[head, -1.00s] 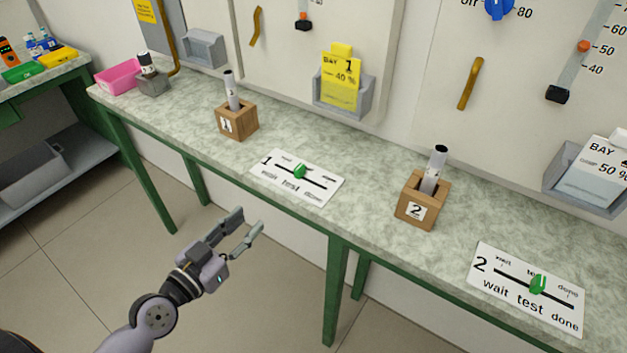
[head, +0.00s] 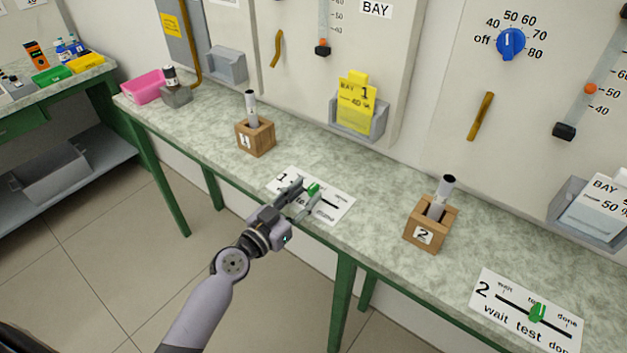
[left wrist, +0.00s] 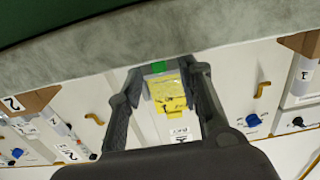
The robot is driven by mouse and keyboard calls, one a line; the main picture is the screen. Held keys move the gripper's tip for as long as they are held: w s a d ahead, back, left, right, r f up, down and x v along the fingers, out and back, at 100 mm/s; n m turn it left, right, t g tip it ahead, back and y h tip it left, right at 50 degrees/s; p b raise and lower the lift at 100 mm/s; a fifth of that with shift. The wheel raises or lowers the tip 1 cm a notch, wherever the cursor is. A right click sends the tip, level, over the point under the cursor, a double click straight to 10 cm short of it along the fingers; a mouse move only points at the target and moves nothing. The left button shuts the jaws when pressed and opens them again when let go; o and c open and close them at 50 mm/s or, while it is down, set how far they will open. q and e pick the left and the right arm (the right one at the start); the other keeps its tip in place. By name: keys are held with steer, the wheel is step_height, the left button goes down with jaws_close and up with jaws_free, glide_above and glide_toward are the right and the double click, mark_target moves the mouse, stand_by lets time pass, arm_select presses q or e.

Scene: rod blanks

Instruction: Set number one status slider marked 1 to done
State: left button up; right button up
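The white status card marked 1 (head: 338,208) lies on the counter, partly hidden by my left gripper. Its green slider knob (head: 313,189) shows between or just beyond the fingers, around the middle of its track; the gripper covers part of the track and words. My left gripper (head: 308,192) is open over the card's front part, its fingers on either side of the knob in the picture. In the left wrist view, a green block that looks like the knob (left wrist: 159,67) shows between the open fingertips. I cannot tell whether they touch it. My right gripper is not in view.
Wooden block 1 (head: 255,140) with a rod stands behind the card, to the left. Wooden block 2 (head: 432,224) with a rod and status card 2 (head: 500,309) are to the right. A grey holder with yellow cards (head: 357,105) hangs behind. The counter's front edge is close below my gripper.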

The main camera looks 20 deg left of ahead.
mark_target(310, 190)
arm_select(q)
steer(key=shift+x, duration=1.9)
steer(key=shift+c, duration=0.3)
jaws_close()
